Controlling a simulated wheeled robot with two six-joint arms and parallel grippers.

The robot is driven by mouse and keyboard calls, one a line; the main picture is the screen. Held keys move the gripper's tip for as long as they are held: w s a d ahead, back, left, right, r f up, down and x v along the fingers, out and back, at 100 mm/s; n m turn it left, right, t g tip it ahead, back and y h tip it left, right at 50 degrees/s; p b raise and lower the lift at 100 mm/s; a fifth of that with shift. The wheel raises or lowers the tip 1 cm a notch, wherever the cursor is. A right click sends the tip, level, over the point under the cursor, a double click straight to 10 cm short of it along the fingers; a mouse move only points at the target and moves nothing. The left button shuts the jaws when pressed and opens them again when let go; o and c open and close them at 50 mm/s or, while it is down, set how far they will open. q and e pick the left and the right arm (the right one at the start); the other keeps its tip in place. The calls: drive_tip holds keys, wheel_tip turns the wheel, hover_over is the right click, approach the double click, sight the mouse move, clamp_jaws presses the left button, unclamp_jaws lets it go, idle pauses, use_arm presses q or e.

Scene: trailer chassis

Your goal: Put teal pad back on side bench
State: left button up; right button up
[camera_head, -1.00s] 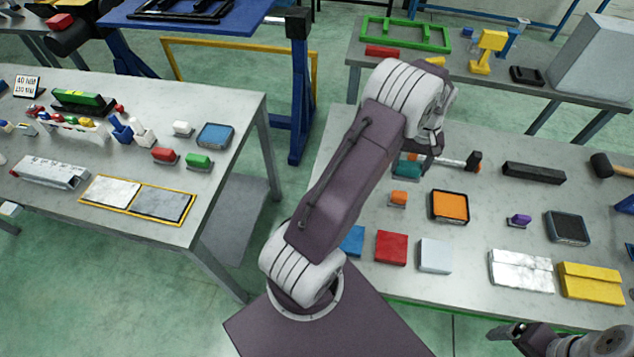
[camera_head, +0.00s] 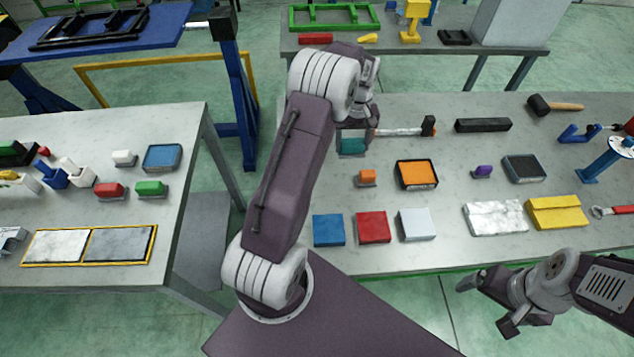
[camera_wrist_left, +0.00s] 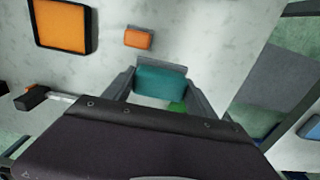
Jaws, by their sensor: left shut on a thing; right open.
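The teal pad (camera_head: 353,145) is a small block at the left rear of the right-hand bench (camera_head: 290,190), behind a small orange block. My left gripper (camera_head: 358,128) reaches down at it and is shut on it. In the left wrist view the teal pad (camera_wrist_left: 162,82) sits between the two fingers (camera_wrist_left: 160,92), with a grey edge along its far side. I cannot tell whether it is clear of the bench top. My right gripper (camera_head: 490,303) is open and empty, low in front of the right-hand bench.
The small orange block (camera_head: 367,177), orange tray (camera_head: 416,174) and a hammer-like tool (camera_head: 400,131) are close to the pad. The left-hand bench (camera_head: 190,185) holds red (camera_head: 109,190) and green (camera_head: 151,188) blocks and a blue-topped tray (camera_head: 162,157). A floor gap separates the benches.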

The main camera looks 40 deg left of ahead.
use_arm(q)
drive_tip(key=s+a+f, duration=0.2)
drive_tip(key=s, duration=0.1)
drive_tip(key=s+a+f+p, duration=0.1)
drive_tip(key=s+f, duration=0.1)
drive_tip(key=s, duration=0.1)
drive_tip(key=s+a+f+p, duration=0.1)
drive_tip(key=s+a+f, duration=0.1)
drive_tip(key=s, duration=0.1)
drive_tip(key=shift+s+a+f, duration=0.3)
wheel_tip(320, 180, down, 4)
drive_tip(key=shift+r+p, duration=0.1)
drive_tip(key=shift+p, duration=0.45)
drive_tip(key=shift+w, duration=0.1)
drive_tip(key=shift+f, duration=0.3)
drive_tip(key=o, duration=1.3)
drive_tip(key=shift+o, duration=0.8)
drive_tip(key=shift+r, duration=0.1)
